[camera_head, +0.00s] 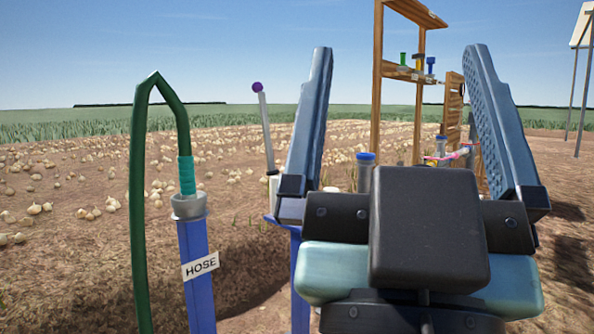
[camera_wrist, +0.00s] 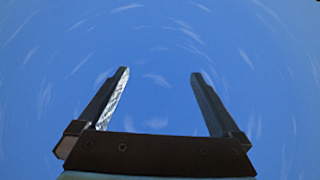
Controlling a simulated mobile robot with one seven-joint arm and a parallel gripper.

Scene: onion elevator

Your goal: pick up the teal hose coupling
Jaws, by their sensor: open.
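The teal hose coupling (camera_head: 187,175) is on the end of a green hose (camera_head: 139,215) at the left of the head view. It stands upright in the grey cup on top of a blue post (camera_head: 197,270) with a white HOSE label (camera_head: 200,265). My gripper (camera_head: 398,75) is at the right of the head view, in the foreground, with its fingers pointing up. It is open and empty, well to the right of the coupling and apart from it. In the wrist view my gripper (camera_wrist: 160,78) shows only sky between its fingers.
A wooden frame with shelves (camera_head: 400,72) holding small coloured items stands behind my gripper. A lever with a purple knob (camera_head: 257,87) stands between the hose post and my gripper. Onions (camera_head: 35,209) lie over the soil at left. A sign (camera_head: 582,25) stands at far right.

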